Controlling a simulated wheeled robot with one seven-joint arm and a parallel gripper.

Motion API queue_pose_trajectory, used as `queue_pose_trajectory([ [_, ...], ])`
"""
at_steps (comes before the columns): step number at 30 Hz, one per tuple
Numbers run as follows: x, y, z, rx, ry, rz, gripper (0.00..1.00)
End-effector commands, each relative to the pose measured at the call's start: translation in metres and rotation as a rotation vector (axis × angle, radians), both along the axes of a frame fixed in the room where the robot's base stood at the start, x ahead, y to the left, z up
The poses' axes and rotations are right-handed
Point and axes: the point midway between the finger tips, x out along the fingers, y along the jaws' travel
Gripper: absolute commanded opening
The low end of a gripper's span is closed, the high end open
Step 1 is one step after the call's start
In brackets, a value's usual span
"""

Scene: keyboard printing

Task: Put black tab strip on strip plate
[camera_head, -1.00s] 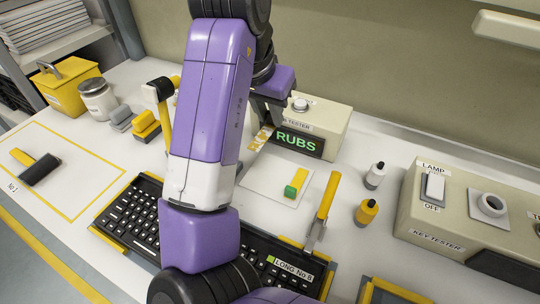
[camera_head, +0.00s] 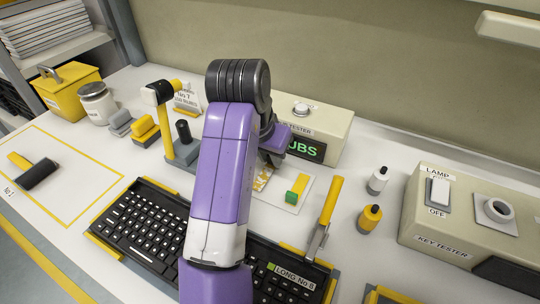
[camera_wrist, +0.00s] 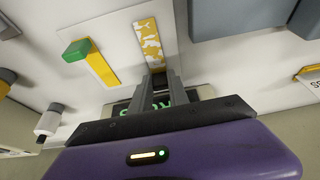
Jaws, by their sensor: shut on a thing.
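My gripper (camera_wrist: 157,76) is shut on the dark end of a yellow strip with white patches, the black tab strip (camera_wrist: 149,40). In the head view the strip (camera_head: 262,179) shows beside my arm, over the left part of the white strip plate (camera_head: 290,206). I cannot tell whether it touches the plate. A yellow strip with a green tab (camera_head: 297,189) lies on the plate, to the right of the held strip. It also shows in the wrist view (camera_wrist: 101,67). My fingers hide most of the black tab.
A tester box (camera_head: 330,125) with a lit green display stands behind the plate. A black keyboard (camera_head: 150,228) lies in front.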

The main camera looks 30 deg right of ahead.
Motion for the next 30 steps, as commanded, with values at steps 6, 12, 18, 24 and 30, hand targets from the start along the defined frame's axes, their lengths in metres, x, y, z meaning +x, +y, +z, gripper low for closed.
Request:
queue_pose_trajectory([
  [6, 0.0, 0.0, -0.002, -0.001, 0.001, 0.0, 0.27],
  [12, 0.0, 0.0, -0.002, 0.0, 0.0, 0.0, 0.43],
  [18, 0.0, 0.0, -0.001, 0.0, 0.0, 0.0, 0.43],
  [24, -0.003, 0.004, 0.017, 0.0, -0.003, 0.0, 0.43],
  [30, -0.012, 0.017, 0.055, 0.0, -0.004, 0.0, 0.43],
])
